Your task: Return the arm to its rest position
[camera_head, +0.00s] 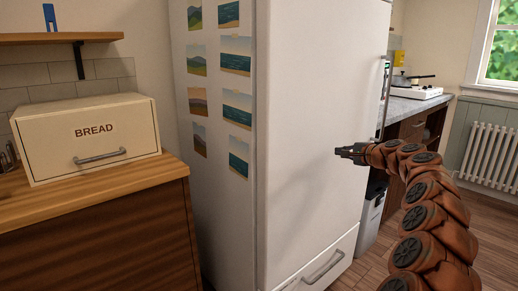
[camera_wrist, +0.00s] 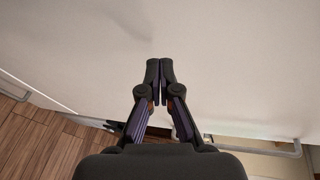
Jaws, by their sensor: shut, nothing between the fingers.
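My arm (camera_head: 428,205) is orange-brown and segmented. It rises from the lower right of the head view and bends over to the left. My gripper (camera_head: 346,152) points left, in front of the white fridge door (camera_head: 310,120). In the wrist view my gripper (camera_wrist: 160,72) is shut, with its dark fingertips together and nothing between them. The pale fridge surface (camera_wrist: 230,60) fills the wrist view beyond the fingertips. I cannot tell whether the fingertips touch it.
A cream bread box (camera_head: 90,138) stands on a wooden counter (camera_head: 100,200) at the left. The fridge's lower drawer has a handle (camera_head: 323,268). A grey bin (camera_head: 370,215), a worktop (camera_head: 412,104) and a radiator (camera_head: 490,155) are behind the arm. Wooden floor (camera_head: 362,272) shows at lower right.

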